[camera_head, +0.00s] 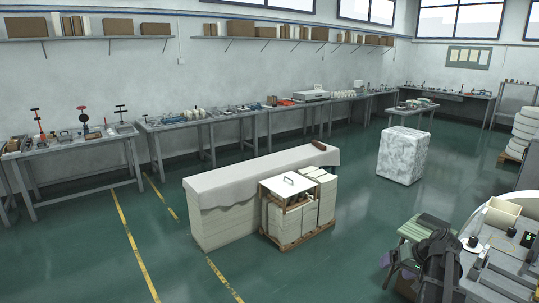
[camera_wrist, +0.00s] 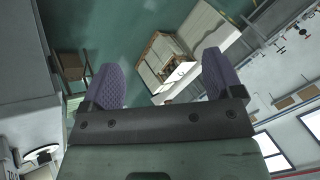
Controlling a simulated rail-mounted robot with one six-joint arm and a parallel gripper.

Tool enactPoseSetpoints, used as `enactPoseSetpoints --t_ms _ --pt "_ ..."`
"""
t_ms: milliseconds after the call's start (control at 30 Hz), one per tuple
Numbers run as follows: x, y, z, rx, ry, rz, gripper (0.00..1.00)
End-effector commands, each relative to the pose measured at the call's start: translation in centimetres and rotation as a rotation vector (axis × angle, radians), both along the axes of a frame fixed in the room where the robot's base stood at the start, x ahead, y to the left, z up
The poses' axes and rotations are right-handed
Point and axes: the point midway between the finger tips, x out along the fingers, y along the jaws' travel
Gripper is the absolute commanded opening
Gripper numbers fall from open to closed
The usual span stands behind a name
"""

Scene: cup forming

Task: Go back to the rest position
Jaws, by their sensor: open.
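My gripper (camera_wrist: 163,82) shows in the wrist view with its two purple ribbed pads spread wide apart. Nothing is between them. Beyond the pads the floor and the stacked pallet show at a distance, tilted in the picture. In the head view, dark parts of my arm fill the lower right, beside the round grey work surface (camera_head: 490,262).
A draped low block (camera_head: 245,185) and a loaded pallet (camera_head: 296,205) stand mid-floor. A marbled white block (camera_head: 402,155) stands to their right. Benches (camera_head: 75,140) line the wall. A green-topped stool (camera_head: 418,229) stands close by my arm. The green floor between is clear.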

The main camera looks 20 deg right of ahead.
Motion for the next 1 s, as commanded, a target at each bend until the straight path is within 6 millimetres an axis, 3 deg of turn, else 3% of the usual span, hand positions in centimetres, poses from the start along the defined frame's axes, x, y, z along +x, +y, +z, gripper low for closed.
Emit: enactPoseSetpoints --t_ms 33,200,300,433,500,600,1000 --pt "0.0 5.3 -0.9 -0.002 0.108 0.011 0.86" --pt "-1.5 21.2 -2.9 -0.158 0.436 0.063 0.86" --pt "-2.9 28.9 -3.2 -0.302 0.505 0.183 0.86" --pt "-3.5 36.4 -3.2 -0.392 0.489 0.365 0.86" --pt "-3.3 38.9 -3.2 -0.406 0.477 0.423 0.86" --pt "-3.1 40.3 -3.2 -0.413 0.47 0.458 0.86" --pt "-3.1 40.4 -3.2 -0.414 0.468 0.46 0.86"
